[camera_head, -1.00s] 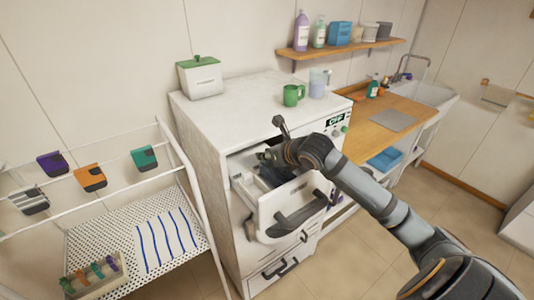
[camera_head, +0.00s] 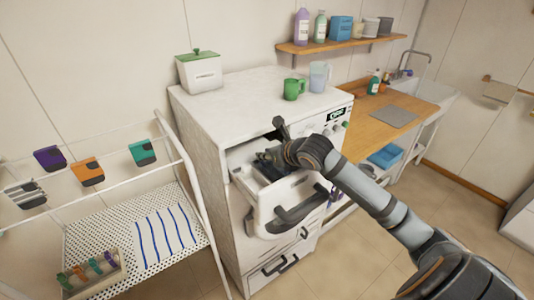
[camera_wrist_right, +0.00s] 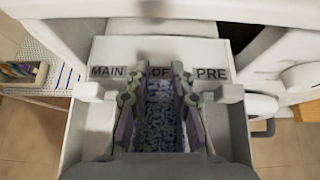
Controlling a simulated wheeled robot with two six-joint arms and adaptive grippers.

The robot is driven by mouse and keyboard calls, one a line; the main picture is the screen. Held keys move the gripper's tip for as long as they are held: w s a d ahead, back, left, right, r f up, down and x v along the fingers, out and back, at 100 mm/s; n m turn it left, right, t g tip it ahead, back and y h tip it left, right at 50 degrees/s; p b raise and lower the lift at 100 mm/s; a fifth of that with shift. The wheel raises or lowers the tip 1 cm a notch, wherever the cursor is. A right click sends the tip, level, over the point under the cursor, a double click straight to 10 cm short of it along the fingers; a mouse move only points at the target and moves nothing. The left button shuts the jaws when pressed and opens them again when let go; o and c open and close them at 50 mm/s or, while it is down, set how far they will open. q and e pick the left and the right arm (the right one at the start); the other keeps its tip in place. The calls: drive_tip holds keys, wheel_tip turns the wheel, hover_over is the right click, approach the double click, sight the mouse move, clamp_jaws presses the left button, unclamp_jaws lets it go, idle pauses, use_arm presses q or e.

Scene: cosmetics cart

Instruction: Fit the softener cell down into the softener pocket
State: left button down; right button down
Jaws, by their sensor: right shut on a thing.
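My right gripper (camera_head: 268,157) reaches down into the open drawer (camera_head: 262,215) of the white washing machine. In the right wrist view the right gripper (camera_wrist_right: 158,98) has its fingers on either side of a speckled blue-grey thing, taken to be the softener cell (camera_wrist_right: 158,125). The softener pocket is the middle one, under a partly hidden label (camera_wrist_right: 160,72) between MAIN and PRE. The fingers line up with this middle part. The pocket's floor and the cell's lower end are hidden, so its seating depth cannot be told. My left gripper is not in view.
The washing machine top (camera_head: 240,100) carries a white box with a green lid (camera_head: 199,72), a green mug (camera_head: 293,89) and a clear jug (camera_head: 319,77). A white rack (camera_head: 110,235) with hanging pouches and a small tray stands at the left. A wooden counter (camera_head: 385,118) is at the right.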

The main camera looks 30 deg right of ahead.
drive_tip(key=shift+f, duration=0.15)
drive_tip(key=c, duration=1.1)
unclamp_jaws()
drive_tip(key=shift+r, duration=0.2)
wheel_tip(320, 180, up, 10)
drive_tip(key=shift+f, duration=0.15)
